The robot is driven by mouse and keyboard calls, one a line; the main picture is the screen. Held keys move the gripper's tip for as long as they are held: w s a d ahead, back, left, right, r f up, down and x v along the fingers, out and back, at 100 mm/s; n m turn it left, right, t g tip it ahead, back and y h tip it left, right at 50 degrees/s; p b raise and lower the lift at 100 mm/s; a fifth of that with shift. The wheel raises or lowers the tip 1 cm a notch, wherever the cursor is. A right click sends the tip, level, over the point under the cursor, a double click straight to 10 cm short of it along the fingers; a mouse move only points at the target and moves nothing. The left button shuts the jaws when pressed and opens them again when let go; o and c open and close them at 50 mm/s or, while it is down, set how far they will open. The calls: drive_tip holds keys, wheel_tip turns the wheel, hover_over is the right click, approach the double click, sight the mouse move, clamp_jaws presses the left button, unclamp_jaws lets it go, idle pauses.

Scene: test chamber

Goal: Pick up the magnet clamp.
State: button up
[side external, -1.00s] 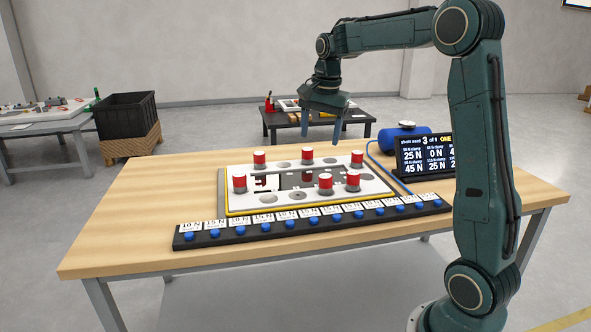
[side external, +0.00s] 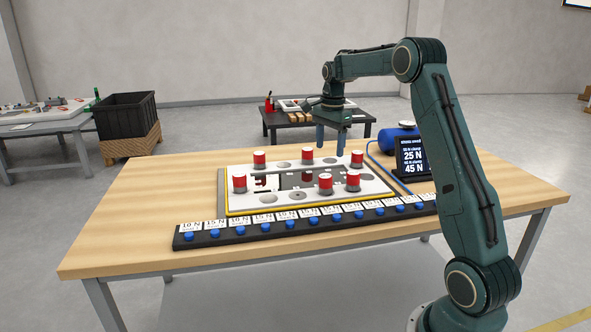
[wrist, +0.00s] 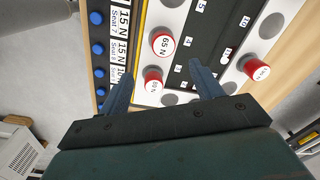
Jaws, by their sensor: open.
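In the side view, one clamp (side external: 353,181) is at the right front, one (side external: 357,159) at the far right and one (side external: 307,156) at the middle back. My gripper (side external: 331,142) is open and empty above the plate's back right part, fingers pointing down. In the wrist view, my gripper (wrist: 161,72) shows a clamp with an unclear label (wrist: 153,78) between its fingers, apart from both. A clamp marked 65 N (wrist: 163,43) lies just beyond, and another (wrist: 257,68) outside the right finger.
A black strip (side external: 300,228) with blue buttons and force labels runs along the plate's front. A dark display (side external: 413,158) and a blue tank (side external: 396,139) stand to the right. The wooden table (side external: 130,230) is clear at the left.

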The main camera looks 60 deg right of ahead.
sight(327, 176)
wheel_tip(327, 176, down, 7)
drive_tip(key=shift+w+f, duration=0.1)
drive_tip(key=shift+f, duration=0.1)
idle(0.3)
drive_tip(key=shift+w+d+f, duration=0.1)
drive_tip(key=shift+f, duration=1.2)
drive_tip(key=shift+w+f, duration=0.1)
drive_tip(key=shift+f, duration=1.15)
drive_tip(key=c, duration=1.3)
drive_tip(key=shift+r, duration=0.15)
wheel_tip(327, 176, up, 20)
drive_tip(key=shift+f, duration=0.1)
